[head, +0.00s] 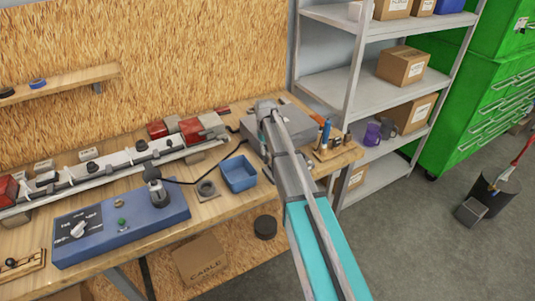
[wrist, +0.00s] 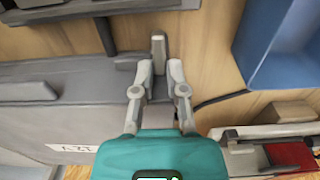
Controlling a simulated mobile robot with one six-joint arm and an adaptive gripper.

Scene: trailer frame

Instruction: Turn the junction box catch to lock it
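The grey junction box (head: 295,125) sits on the right part of the wooden bench, partly hidden behind my arm. In the wrist view, its grey body (wrist: 70,110) fills the left side, with an upside-down label reading like 12V. A small upright grey piece, which looks like the catch (wrist: 158,48), stands at the box's edge. Contact is not seen. In the head view my arm hides the catch and fingers.
A blue bin (head: 239,173) stands left of my arm; it also shows in the wrist view (wrist: 285,45). Red-and-white lamp parts (wrist: 270,145) lie at lower right there. A blue control panel (head: 122,220) and a wooden tool holder (head: 330,150) share the bench. A black cable runs near the box.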

